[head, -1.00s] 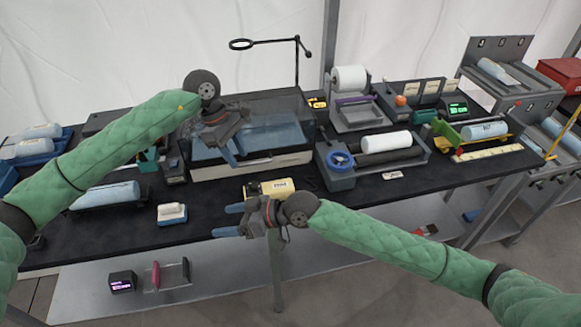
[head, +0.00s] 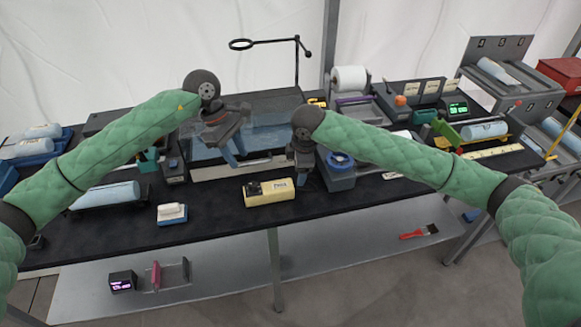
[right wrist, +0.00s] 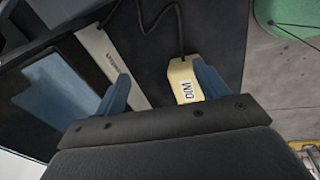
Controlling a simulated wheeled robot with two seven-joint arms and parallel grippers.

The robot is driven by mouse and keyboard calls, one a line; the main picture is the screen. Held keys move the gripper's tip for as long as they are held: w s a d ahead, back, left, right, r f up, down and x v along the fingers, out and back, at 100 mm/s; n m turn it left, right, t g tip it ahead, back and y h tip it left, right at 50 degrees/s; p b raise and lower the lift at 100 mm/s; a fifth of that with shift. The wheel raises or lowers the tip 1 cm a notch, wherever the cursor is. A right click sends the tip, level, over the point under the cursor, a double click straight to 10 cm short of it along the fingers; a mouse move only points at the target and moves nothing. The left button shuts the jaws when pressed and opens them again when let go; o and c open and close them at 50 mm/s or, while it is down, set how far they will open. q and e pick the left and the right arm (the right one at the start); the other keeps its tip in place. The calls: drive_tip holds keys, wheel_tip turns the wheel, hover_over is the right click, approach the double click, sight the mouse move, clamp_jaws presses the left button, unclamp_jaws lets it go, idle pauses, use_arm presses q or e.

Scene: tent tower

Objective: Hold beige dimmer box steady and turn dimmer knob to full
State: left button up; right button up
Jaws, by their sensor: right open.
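The beige dimmer box (head: 270,192) lies on the dark table top near its front edge, with a dark part (head: 254,188) on top at its left end that looks like the knob. Its labelled end also shows in the right wrist view (right wrist: 185,82), partly behind one blue finger. My right gripper (head: 301,170) is open and empty, above and just right of the box, apart from it. Its two blue fingers stand wide apart in the wrist view (right wrist: 162,88). My left gripper (head: 230,150) hangs behind and left of the box; its jaw gap is unclear.
A clear-lidded machine (head: 255,120) stands behind the box. A grey unit with a blue handwheel (head: 340,160) is close on the right. A white-and-blue block (head: 172,213) lies to the left. A black cable runs to the box (right wrist: 175,35).

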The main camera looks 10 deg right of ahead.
sight(291, 183)
drive_tip(key=shift+s+d+n+g, duration=0.15)
drive_tip(key=shift+d+n+g, duration=0.05)
drive_tip(key=shift+n+g, duration=0.1)
drive_tip(key=shift+s+a+r+h, duration=0.1)
drive_tip(key=shift+s+a+h, duration=0.1)
drive_tip(key=shift+a+h, duration=0.1)
drive_tip(key=shift+s+a+r+n+g, duration=0.2)
drive_tip(key=shift+s+a+r+g, duration=0.2)
drive_tip(key=shift+a, duration=0.25)
drive_tip(key=shift+s+a+r+n+g, duration=0.25)
drive_tip(key=shift+a+r+g, duration=0.2)
drive_tip(key=shift+a, duration=0.15)
drive_tip(key=shift+a+f, duration=0.1)
drive_tip(key=shift+f, duration=3.8)
